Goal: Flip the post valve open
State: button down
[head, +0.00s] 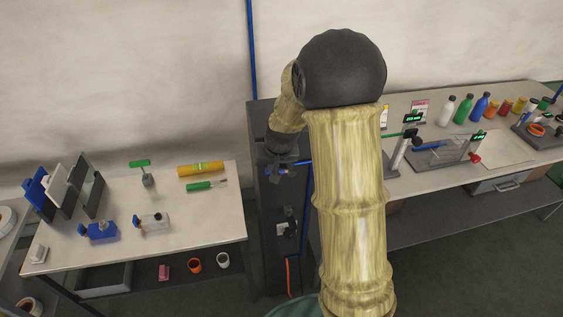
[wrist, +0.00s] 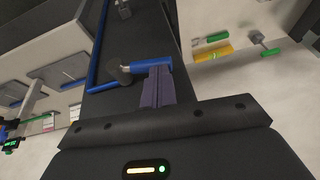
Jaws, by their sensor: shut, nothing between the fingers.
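The dark upright post (head: 268,225) stands between the two tables. In the wrist view the post (wrist: 140,35) runs up the middle. The post valve shows there as a blue handle (wrist: 151,63) lying across the post, with a grey rounded end (wrist: 119,73) at its left. My gripper (wrist: 155,70) is shut and empty, its purple fingers at the handle; I cannot tell whether they touch it. In the head view my gripper (head: 281,170) is by the post's upper part, and my arm hides part of the post.
A blue pipe (wrist: 97,45) runs along the post's edge. A grey fitting (head: 287,228) sits lower on the post, above an orange pipe (head: 289,275). The right bench (head: 430,180) holds bottles and instruments.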

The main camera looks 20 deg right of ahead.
jog(key=shift+a+f+b, duration=0.5)
jog(key=shift+f+b, duration=0.15)
jog(key=shift+f, duration=0.05)
jog(key=s+a+r, duration=0.1)
jog(key=s+r, duration=0.1)
jog(key=r, duration=0.4)
jog(key=s+a+r, duration=0.2)
jog(key=r, duration=0.4)
jog(key=shift+a+r, duration=0.25)
jog(key=shift+s, duration=0.1)
dwell(0.3)
